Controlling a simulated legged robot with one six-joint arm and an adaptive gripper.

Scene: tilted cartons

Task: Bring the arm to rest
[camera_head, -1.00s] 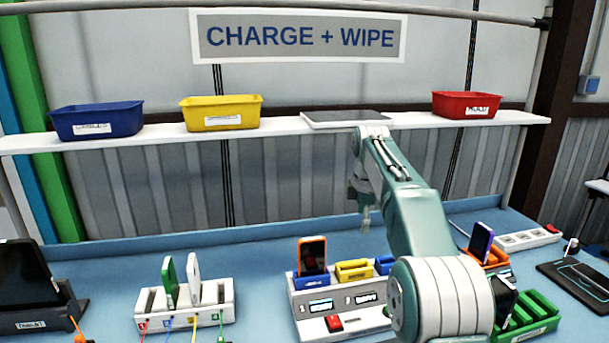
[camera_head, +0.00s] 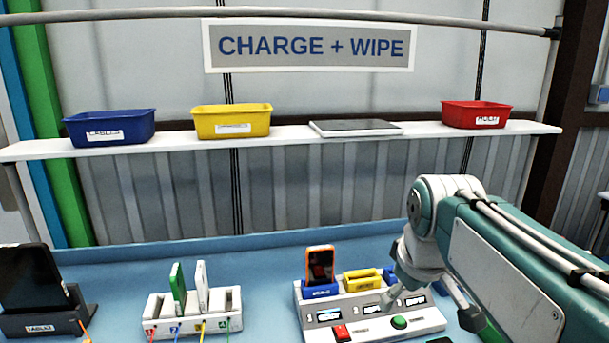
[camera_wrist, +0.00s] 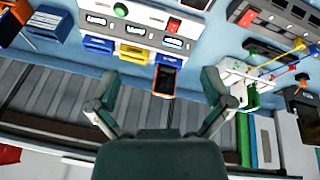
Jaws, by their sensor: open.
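My gripper (camera_head: 430,309) is at the right in the head view, pointing down in front of the charging dock, with the teal and white arm folded toward the camera. In the wrist view my gripper (camera_wrist: 158,88) has its two fingers spread wide with nothing held between them. An orange phone (camera_head: 320,265) stands upright in a blue slot of the white charging dock (camera_head: 430,322). That orange phone (camera_wrist: 165,78) also shows beyond the fingers in the wrist view, apart from them.
A white rack (camera_head: 165,325) holds a green and a white phone. A tablet (camera_head: 35,278) leans in a dark stand at far left. The shelf (camera_head: 300,134) carries blue (camera_head: 110,127), yellow (camera_head: 232,121) and red bins (camera_head: 477,114) and a flat tablet (camera_head: 355,128). The bench behind the docks is clear.

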